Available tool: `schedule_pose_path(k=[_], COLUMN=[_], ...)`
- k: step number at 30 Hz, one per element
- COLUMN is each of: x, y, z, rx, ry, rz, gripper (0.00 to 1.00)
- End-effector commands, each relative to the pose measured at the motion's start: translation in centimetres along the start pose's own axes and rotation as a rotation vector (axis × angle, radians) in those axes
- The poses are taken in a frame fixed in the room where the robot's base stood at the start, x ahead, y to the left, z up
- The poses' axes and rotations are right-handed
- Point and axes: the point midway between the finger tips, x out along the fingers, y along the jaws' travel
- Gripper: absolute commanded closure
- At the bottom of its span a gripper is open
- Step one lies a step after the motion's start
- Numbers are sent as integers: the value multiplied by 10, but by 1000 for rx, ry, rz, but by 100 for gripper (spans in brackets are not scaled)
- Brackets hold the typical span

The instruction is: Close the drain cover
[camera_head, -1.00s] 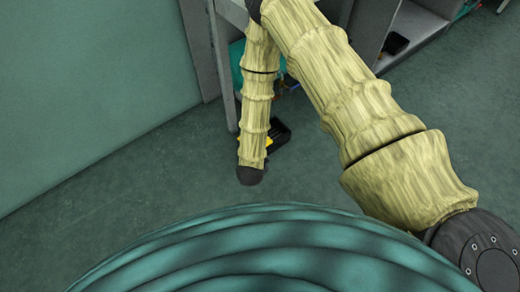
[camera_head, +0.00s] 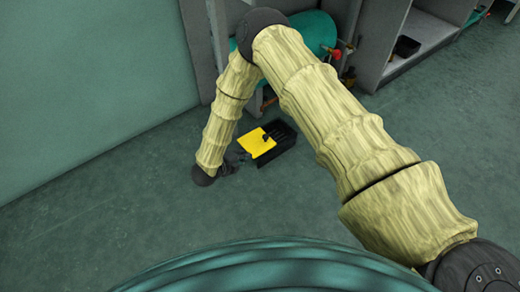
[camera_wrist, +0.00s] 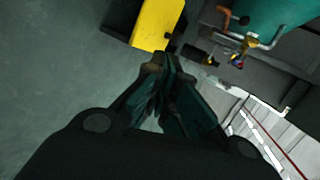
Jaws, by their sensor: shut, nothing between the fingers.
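The yellow drain cover (camera_head: 256,144) lies beside and partly over a black drain box (camera_head: 284,152) on the floor. A small dark piece, perhaps a handle, shows at the cover's right edge. Dark slots show in the uncovered right part of the box. My gripper (camera_head: 240,157) is just left of the cover, low over the floor. In the wrist view the cover (camera_wrist: 157,24) is at the top middle, just beyond the fingertips of my gripper (camera_wrist: 166,64). The fingers are shut and empty. I cannot tell whether they touch the cover.
A teal tank (camera_head: 312,32) with pipes and valves stands behind the drain, beside a grey cabinet (camera_head: 398,60). A pale green wall (camera_head: 95,80) is at the left. The floor (camera_head: 130,190) left and in front of the drain is clear.

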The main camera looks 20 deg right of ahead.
Motion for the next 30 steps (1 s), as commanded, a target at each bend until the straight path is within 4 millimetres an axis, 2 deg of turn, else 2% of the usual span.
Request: schedule_pose_path(k=[5,21,30], x=[14,102,129], y=[2,3,-16], z=[0,0,0], rx=[8,6,5], ry=[5,4,3], rz=[-3,-4,-3], gripper=[100,100,100])
